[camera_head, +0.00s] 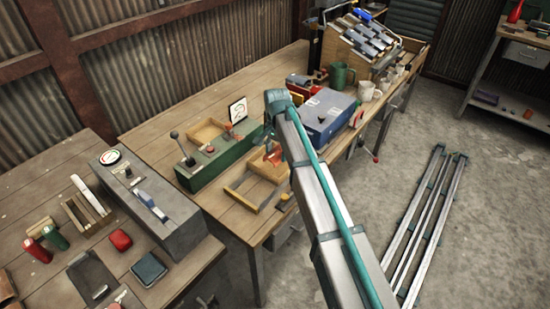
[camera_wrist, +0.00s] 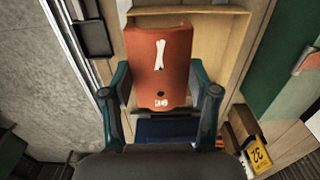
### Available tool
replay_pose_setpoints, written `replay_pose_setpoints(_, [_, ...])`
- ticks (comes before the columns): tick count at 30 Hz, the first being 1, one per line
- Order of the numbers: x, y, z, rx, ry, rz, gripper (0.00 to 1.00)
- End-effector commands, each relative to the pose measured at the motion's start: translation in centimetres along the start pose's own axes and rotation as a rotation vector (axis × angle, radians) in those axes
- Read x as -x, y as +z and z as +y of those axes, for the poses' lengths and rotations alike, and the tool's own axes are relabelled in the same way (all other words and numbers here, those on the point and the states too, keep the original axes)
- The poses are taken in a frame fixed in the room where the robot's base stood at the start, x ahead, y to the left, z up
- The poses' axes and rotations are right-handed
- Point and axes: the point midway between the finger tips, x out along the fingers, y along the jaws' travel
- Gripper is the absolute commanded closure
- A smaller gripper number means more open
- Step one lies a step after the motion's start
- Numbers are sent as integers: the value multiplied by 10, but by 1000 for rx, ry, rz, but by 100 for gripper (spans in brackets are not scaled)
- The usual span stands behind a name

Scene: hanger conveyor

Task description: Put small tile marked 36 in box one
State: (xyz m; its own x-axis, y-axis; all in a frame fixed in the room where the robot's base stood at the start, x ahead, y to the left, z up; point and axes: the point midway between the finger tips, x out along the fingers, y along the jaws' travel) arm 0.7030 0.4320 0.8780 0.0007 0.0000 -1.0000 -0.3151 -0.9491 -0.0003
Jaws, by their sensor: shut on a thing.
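The orange-red tile (camera_wrist: 158,50) carries a white mark and the number 36 near its lower edge. My gripper (camera_wrist: 160,88) is shut on it, with a teal finger at each side edge. In the head view the tile (camera_head: 274,154) shows partly beside my arm, near an open wooden box (camera_head: 281,167) at the bench's front. In the wrist view the tile appears in front of a wooden box (camera_wrist: 232,50) and hides part of it. I cannot tell whether they touch. Another open wooden box (camera_head: 193,139) stands farther back, near a white sign marked 2 (camera_head: 238,109).
A yellow piece marked 32 (camera_wrist: 260,154) lies right of my gripper. A blue case (camera_head: 326,112), a green mug (camera_head: 341,75) and white mugs (camera_head: 367,90) stand to the right.

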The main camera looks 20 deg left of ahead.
Motion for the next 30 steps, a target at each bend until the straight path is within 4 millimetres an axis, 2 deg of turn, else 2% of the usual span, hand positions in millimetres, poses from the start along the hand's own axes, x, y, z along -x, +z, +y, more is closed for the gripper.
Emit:
replay_pose_setpoints(1, [-7,-8,-9,0,2,-2,78])
replay_pose_setpoints(6, [-34,-21,-25,0,1,-1,78])
replay_pose_setpoints(9, [-44,-25,-30,0,0,0,78])
replay_pose_setpoints(17, [-56,-31,-37,0,1,0,78])
replay_pose_setpoints(25, [-86,-32,-38,0,0,0,78])
replay_pose_setpoints(30, [-90,-32,-38,0,-1,0,78])
